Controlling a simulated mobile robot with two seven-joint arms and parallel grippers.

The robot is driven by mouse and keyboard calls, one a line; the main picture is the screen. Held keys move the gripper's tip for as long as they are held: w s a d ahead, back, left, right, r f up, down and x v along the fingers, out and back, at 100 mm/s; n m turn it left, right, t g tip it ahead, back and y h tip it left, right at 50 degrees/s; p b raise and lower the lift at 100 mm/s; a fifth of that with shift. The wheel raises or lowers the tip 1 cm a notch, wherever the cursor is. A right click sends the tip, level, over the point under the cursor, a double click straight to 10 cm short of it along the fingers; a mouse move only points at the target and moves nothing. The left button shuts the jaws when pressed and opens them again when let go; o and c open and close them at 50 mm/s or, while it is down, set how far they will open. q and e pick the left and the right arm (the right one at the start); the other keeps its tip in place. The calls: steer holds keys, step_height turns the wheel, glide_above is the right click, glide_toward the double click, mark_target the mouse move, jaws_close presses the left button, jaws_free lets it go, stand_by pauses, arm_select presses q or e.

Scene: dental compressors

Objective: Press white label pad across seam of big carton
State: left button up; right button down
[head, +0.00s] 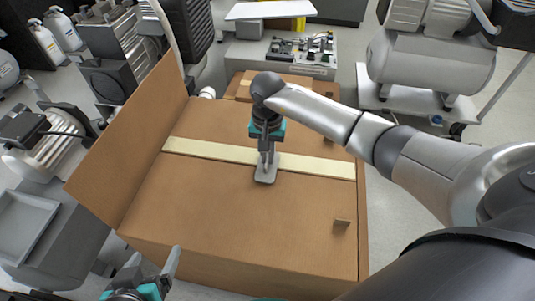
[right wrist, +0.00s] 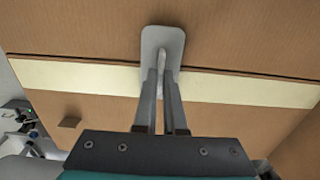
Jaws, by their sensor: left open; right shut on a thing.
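The big carton (head: 235,215) stands in the middle of the head view, its top closed except for one raised flap (head: 135,150) at the left. A pale tape strip (head: 210,150) runs along its seam; the strip also crosses the right wrist view (right wrist: 240,87). My right gripper (head: 267,155) points down over the strip, shut on the light grey-white label pad (head: 265,174). In the right wrist view the pad (right wrist: 162,38) overlaps the strip and extends past one edge. I cannot tell whether it touches the carton. My left gripper (head: 153,264) is open and empty, low beside the carton's near left corner.
A small brown tab (head: 342,224) stands up on the carton top at the right. A compressor on a white cart (head: 430,65) is at the back right. Grey machines and a grey tray (head: 25,225) crowd the left. Floor shows right of the carton.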

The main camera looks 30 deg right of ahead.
steer(key=shift+f+b, duration=0.35)
steer(key=shift+f, duration=0.05)
steer(key=shift+s+f, duration=0.15)
steer(key=shift+f, duration=0.05)
stand_by(1.6)
steer(key=c, duration=0.9)
jaws_free()
steer(key=shift+r, duration=0.1)
